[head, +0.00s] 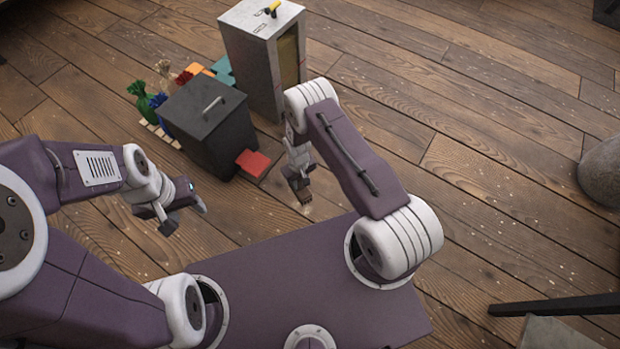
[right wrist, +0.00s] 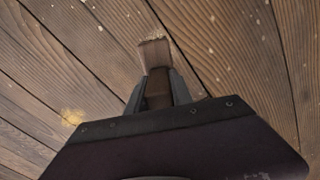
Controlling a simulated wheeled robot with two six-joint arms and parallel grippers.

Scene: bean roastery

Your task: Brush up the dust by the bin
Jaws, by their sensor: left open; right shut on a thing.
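The dark grey bin (head: 207,128) with a lid handle and a red pedal (head: 252,163) stands on the plank floor in the head view. My right gripper (head: 300,181) is to the right of the pedal, pointing down and shut on a brush. The brush (right wrist: 155,58) has a brown handle and pale bristles at its tip. A small heap of yellowish dust (right wrist: 72,117) lies on the floor in the right wrist view, left of the brush and apart from it. I cannot make out this heap in the head view. My left gripper (head: 183,214) is open and empty, left of the pedal.
A tall metal cabinet (head: 252,60) stands behind the bin. Several tied sacks (head: 146,103) sit on a low pallet (head: 157,131) left of it. Light specks are scattered over the floor. A rounded grey object (head: 603,170) is at the right edge; open floor lies between.

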